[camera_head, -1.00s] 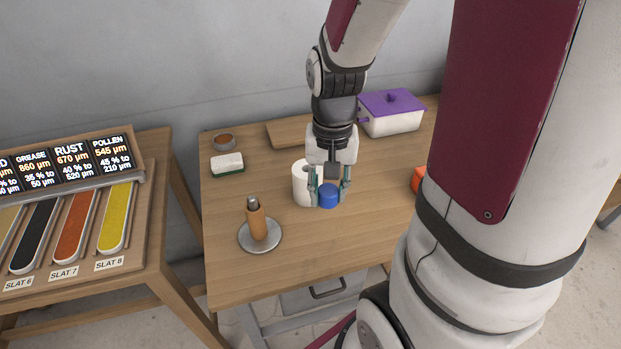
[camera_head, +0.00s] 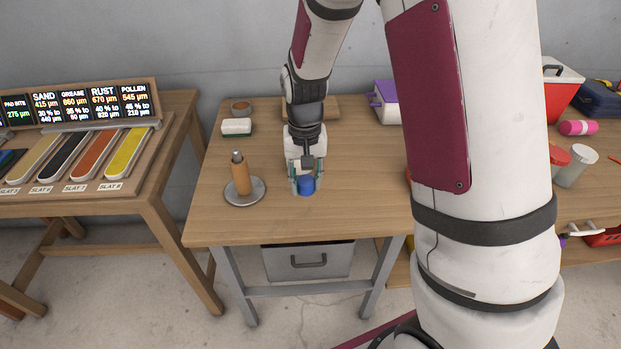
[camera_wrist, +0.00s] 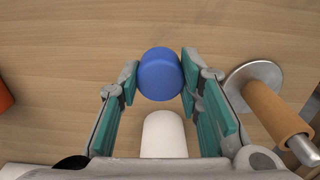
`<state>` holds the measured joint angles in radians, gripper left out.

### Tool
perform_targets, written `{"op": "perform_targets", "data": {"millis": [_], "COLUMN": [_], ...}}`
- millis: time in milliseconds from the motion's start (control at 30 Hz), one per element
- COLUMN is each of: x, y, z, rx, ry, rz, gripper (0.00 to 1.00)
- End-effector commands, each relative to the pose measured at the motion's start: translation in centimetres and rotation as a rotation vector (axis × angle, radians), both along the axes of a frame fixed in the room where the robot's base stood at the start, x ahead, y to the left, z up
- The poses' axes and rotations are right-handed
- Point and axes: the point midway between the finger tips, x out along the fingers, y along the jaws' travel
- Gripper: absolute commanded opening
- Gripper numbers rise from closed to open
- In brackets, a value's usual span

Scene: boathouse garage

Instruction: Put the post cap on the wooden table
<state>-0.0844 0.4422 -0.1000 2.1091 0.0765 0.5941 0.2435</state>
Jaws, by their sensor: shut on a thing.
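The blue post cap (camera_head: 305,186) is a short round cylinder. It sits between the fingertips of my gripper (camera_head: 307,180), over the wooden table (camera_head: 270,222). The wrist view also shows the cap (camera_wrist: 160,74) between the teal finger pads of my gripper (camera_wrist: 159,85), which is shut on it. I cannot tell whether the cap's underside touches the table or hangs just above it. The table's wood surface lies all around it in the wrist view.
A cork-handled tool on a metal disc (camera_head: 241,182) stands to the left. A sponge (camera_head: 236,126), a small bowl (camera_head: 241,107) and a purple-lidded box (camera_head: 386,103) are further back. The table's front is clear.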

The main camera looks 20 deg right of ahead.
Motion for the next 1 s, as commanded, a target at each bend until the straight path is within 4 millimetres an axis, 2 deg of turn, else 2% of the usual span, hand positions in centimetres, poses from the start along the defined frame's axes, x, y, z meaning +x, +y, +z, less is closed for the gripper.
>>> {"op": "perform_targets", "data": {"millis": [200,733,1000], "x": [-0.1,0.0,-0.1], "y": [0.0,0.0,0.0], "z": [0.0,-4.4,-5.0], "rx": [0.000,0.000,0.000], "ry": [0.000,0.002,0.000], "rz": [-0.001,-0.001,-0.001], "gripper": [0.14,0.14,0.14]}}
